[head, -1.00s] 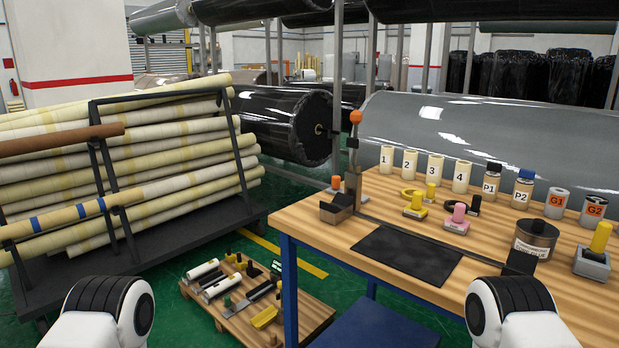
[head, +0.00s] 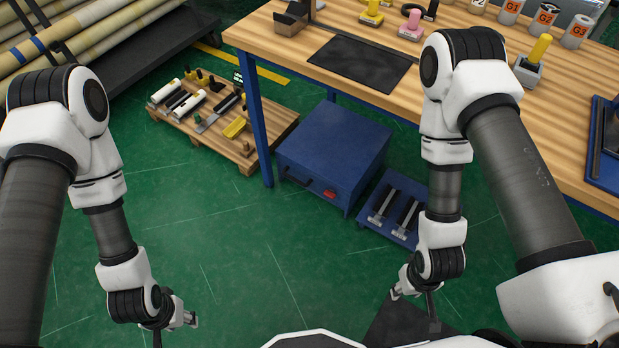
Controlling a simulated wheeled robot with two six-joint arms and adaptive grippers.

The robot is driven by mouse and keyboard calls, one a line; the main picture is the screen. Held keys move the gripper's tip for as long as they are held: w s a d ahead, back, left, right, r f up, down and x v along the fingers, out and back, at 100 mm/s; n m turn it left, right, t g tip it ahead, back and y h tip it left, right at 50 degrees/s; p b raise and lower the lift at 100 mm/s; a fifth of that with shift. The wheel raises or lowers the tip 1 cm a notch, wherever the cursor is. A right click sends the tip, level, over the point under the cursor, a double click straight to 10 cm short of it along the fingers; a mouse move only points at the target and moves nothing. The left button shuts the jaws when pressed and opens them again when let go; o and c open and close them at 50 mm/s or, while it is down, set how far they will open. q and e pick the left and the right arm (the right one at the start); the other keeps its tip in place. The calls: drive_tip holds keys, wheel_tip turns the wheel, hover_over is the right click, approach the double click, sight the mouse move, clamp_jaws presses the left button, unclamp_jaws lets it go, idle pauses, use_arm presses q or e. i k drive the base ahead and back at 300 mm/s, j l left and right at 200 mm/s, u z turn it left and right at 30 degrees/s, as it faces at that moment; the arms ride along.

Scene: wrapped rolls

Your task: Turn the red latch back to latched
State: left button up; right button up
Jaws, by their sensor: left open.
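A small red latch (head: 330,194) sits on the front face of a blue box (head: 333,150) on the floor under the workbench. It is too small to tell which way it is turned. A dark handle (head: 298,182) is on the same face, left of the latch. My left gripper (head: 190,318) is open and empty, low over the floor, well left of and nearer than the box. My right gripper (head: 396,292) is low at the right, nearer than the box and apart from the latch. Its fingers are too small to tell open from shut.
A wooden workbench (head: 450,120) stands over the box, with a blue leg (head: 256,125) at its left. A blue tray (head: 385,232) of tools lies right of the box. A pallet (head: 200,135) with tools lies to the left. Green floor (head: 270,250) in front is clear.

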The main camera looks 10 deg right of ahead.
sight(330, 193)
drive_tip(key=i+l+z, duration=0.1)
drive_tip(key=z, duration=0.3)
drive_tip(key=i+l+z, duration=0.1)
drive_tip(key=l+z, duration=0.15)
drive_tip(key=z, duration=0.2)
drive_tip(key=i+l+z, duration=0.1)
drive_tip(key=z, duration=0.3)
